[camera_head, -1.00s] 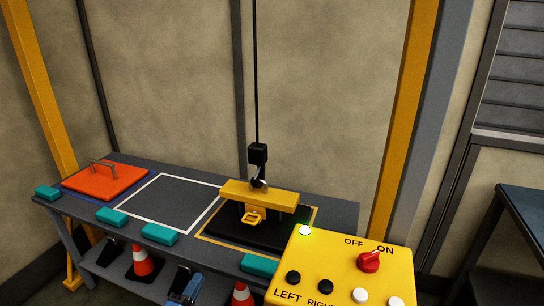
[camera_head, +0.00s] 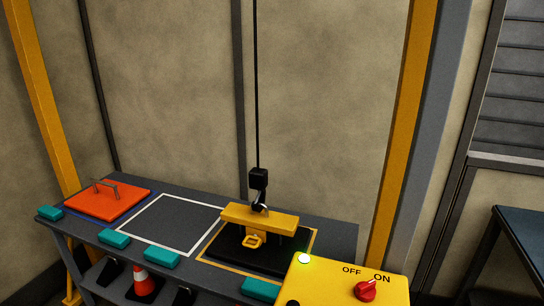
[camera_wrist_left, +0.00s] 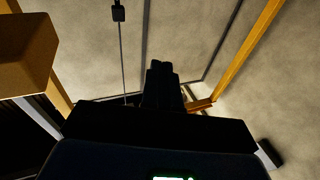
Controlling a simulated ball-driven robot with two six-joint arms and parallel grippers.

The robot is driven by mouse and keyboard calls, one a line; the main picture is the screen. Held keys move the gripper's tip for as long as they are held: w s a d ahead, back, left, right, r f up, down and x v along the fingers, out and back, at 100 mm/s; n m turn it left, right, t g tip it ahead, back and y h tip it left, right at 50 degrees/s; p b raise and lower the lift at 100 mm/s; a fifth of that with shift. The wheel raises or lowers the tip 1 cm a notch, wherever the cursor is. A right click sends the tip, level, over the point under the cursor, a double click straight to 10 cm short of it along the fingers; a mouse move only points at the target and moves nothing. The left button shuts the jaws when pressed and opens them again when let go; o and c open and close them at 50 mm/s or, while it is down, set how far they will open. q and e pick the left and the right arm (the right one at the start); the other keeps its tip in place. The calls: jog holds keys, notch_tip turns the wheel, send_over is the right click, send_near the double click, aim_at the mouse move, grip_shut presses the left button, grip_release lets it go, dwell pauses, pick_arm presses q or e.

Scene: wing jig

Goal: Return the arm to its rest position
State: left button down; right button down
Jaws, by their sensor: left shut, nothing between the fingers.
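My left gripper (camera_wrist_left: 163,72) shows in the left wrist view as a dark shape with its two fingers together, empty. It points up toward the beige wall, clear of any object. In the head view neither gripper can be made out. My right gripper shows in neither view.
A yellow control box (camera_head: 326,282) with a red knob (camera_head: 366,290) at ON stands front right. A hoist hook (camera_head: 259,196) hangs at a yellow bracket (camera_head: 258,217) above a black plate (camera_head: 285,258). An orange plate (camera_head: 108,203) lies left on the grey table (camera_head: 340,236). A white-outlined square (camera_head: 170,222) is empty.

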pick_arm(q)
jog(key=s+d+g+p, duration=0.1)
jog(key=s, duration=0.5)
jog(key=shift+g+h, duration=0.3)
dwell(0.4)
